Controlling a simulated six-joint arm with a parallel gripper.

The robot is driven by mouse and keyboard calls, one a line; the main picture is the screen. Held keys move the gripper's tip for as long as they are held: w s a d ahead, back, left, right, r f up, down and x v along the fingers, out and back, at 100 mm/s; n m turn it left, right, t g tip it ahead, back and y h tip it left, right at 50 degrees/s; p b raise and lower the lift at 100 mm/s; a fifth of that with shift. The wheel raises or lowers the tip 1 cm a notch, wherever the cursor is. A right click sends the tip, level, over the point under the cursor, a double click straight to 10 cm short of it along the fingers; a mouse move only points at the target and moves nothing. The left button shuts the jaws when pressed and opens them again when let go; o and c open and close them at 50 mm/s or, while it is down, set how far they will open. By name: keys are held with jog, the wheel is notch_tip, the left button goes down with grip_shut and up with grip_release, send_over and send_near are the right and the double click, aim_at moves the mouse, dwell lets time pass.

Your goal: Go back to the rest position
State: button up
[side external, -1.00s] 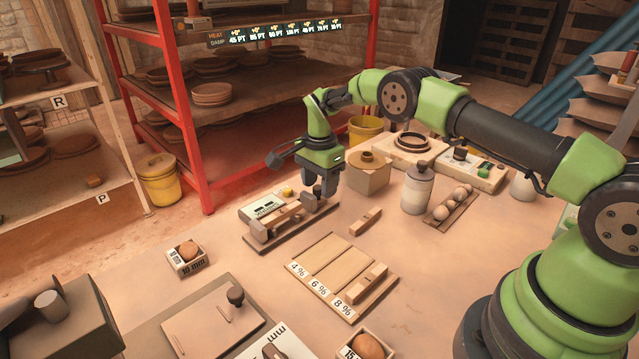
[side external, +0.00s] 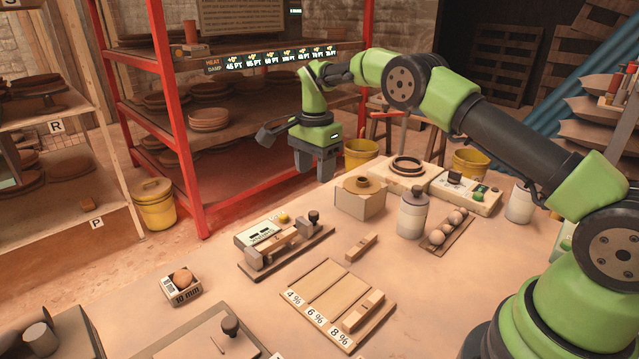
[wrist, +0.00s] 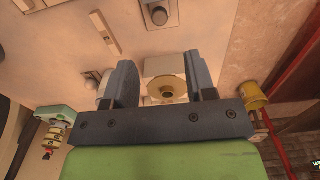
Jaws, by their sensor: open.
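My gripper (side external: 316,170) hangs above the far side of the table, pointing down, clear of everything below it. In the wrist view my gripper (wrist: 163,82) has its two fingers wide apart. Nothing is held between them. The box with a round ring on top (wrist: 166,90) shows between the fingers, well below them.
The table (side external: 215,318) bears a clamp fixture (side external: 285,247), a loose wooden bar (side external: 361,246), a board marked 4, 6 and 8 % (side external: 328,290), the ringed box (side external: 361,198) and a grey-lidded jar (side external: 412,213). A red shelf rack (side external: 185,130) stands behind my gripper.

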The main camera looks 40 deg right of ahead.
jog(key=s+a+r+n+t, duration=0.2)
jog(key=s+r+n, duration=0.25)
jog(key=r, duration=0.45)
jog(key=s+a+r+n+t, duration=0.25)
jog(key=s+r, duration=0.35)
jog(key=r, duration=0.3)
jog(key=s+a+n+t+y, duration=0.2)
jog(key=s+n, duration=0.5)
jog(key=s, duration=1.2)
jog(key=shift+s+a+f+t, duration=0.3)
jog(key=shift+a+f+t, duration=0.05)
jog(key=shift+a, duration=0.35)
